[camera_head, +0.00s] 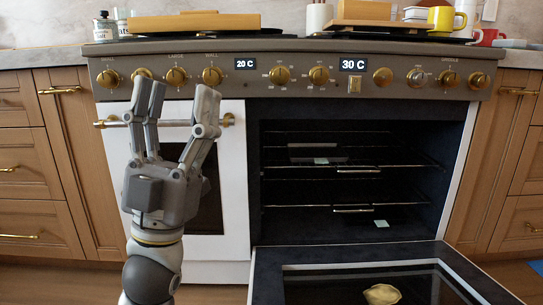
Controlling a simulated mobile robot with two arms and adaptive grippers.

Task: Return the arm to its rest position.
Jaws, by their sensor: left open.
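My left gripper (175,112) is raised in front of the closed left oven door (232,190), with its fingers pointing up. Its fingers are apart, and nothing shows between them. The fingertips overlap the left door's brass handle (183,123) and the lower edge of the knob panel in the picture; I cannot tell whether they touch. My left arm comes up from the bottom left. My right gripper does not show.
The right oven (350,185) stands open, its door (465,280) folded down and jutting forward. A yellowish item (382,294) lies on that door. Inside are racks (390,166). Wooden cabinets (75,160) flank the range. Brass knobs (281,75) line the front panel.

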